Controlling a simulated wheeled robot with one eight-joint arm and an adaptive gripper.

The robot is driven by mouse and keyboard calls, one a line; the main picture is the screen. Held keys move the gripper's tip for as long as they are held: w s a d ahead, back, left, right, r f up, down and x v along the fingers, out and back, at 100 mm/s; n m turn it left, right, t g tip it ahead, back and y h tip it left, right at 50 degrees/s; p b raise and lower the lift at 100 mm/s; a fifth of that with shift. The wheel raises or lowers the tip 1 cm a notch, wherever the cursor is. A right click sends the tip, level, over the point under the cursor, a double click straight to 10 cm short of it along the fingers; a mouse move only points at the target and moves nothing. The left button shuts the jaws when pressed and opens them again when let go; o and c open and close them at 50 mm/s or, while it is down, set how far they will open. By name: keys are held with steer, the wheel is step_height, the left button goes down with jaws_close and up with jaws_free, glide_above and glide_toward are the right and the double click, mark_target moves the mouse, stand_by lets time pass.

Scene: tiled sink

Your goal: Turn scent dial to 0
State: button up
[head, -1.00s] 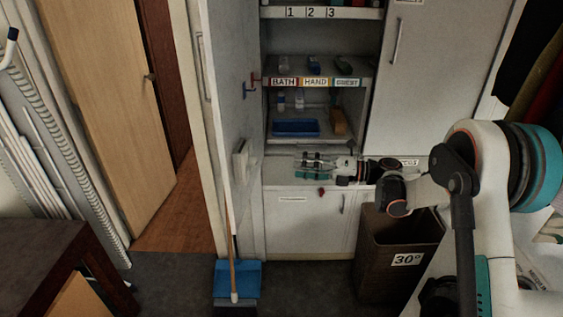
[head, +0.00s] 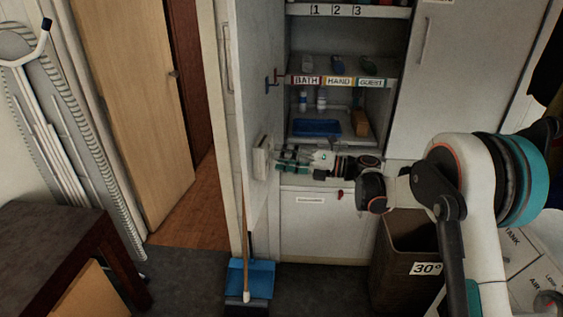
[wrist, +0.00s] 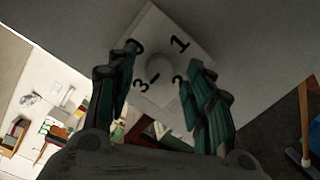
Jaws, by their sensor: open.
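The scent dial is a white square plate (wrist: 155,25) on the grey cabinet door, with 0, 1, 2 and 3 printed around a round pale knob (wrist: 158,70). A short dark mark sits at the knob's edge, on the side of the 3. In the head view the dial (head: 260,160) is a small pale box on the inner face of the open door. My gripper (head: 282,160) is just right of it, facing it. In the wrist view my gripper (wrist: 164,57) is open, its teal-padded fingers on either side of the knob. I cannot tell whether they touch it.
The open door (head: 256,95) stands left of my gripper. Shelves with a blue tray (head: 316,127) and small bottles are behind. A broom and blue dustpan (head: 250,278) stand below the door. A brown bin (head: 405,262) marked 30° is at lower right.

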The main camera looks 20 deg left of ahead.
steer(key=shift+a, duration=0.45)
steer(key=c, duration=1.1)
